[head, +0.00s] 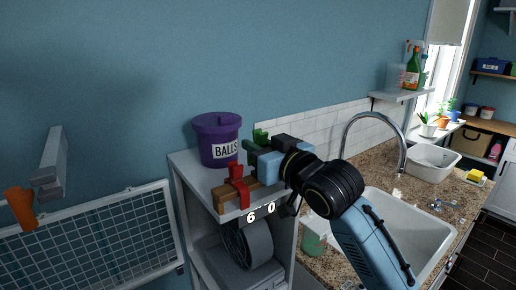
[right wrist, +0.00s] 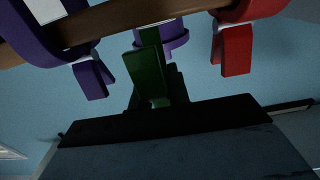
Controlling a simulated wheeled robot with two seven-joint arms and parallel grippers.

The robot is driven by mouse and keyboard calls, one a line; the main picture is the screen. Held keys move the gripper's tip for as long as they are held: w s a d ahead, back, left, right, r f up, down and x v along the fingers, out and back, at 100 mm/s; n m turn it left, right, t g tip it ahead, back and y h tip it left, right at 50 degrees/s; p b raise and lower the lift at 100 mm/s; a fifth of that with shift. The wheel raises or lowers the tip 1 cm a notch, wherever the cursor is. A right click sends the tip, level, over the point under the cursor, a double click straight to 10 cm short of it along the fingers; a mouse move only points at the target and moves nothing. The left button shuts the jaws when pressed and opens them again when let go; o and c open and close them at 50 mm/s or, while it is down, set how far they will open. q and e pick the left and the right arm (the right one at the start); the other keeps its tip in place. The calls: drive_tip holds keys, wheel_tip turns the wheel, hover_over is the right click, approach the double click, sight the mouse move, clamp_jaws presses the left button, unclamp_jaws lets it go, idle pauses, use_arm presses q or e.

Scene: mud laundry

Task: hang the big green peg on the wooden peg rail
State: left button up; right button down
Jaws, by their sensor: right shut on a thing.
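The big green peg (head: 261,137) is in my right gripper (head: 256,157) in the head view, its end sticking up past the fingers. In the right wrist view the green peg (right wrist: 148,75) stands between the dark jaws (right wrist: 157,95), close to the wooden peg rail (right wrist: 120,26). I cannot tell whether it touches the rail. The wooden rail (head: 230,194) in the head view sits at the shelf front, with a red peg (head: 238,184) on it. The wrist view shows this red peg (right wrist: 234,42) right of the green one and a purple peg (right wrist: 86,72) left. My left gripper is not in view.
A purple BALLS bucket (head: 219,142) stands on the white shelf (head: 187,162) behind the rail. The sink (head: 405,222) and tall tap (head: 374,120) are to the right. A wire rack (head: 100,235) and an orange piece (head: 20,208) are at left.

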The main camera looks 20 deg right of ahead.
drive_tip(key=shift+f, duration=0.6)
drive_tip(key=shift+s+f+b, duration=0.3)
drive_tip(key=shift+f+b, duration=0.25)
drive_tip(key=shift+w+f+b, duration=0.1)
drive_tip(key=shift+f+b, duration=0.35)
drive_tip(key=shift+f, duration=0.55)
drive_tip(key=c, duration=1.3)
unclamp_jaws()
drive_tip(key=shift+o, duration=0.2)
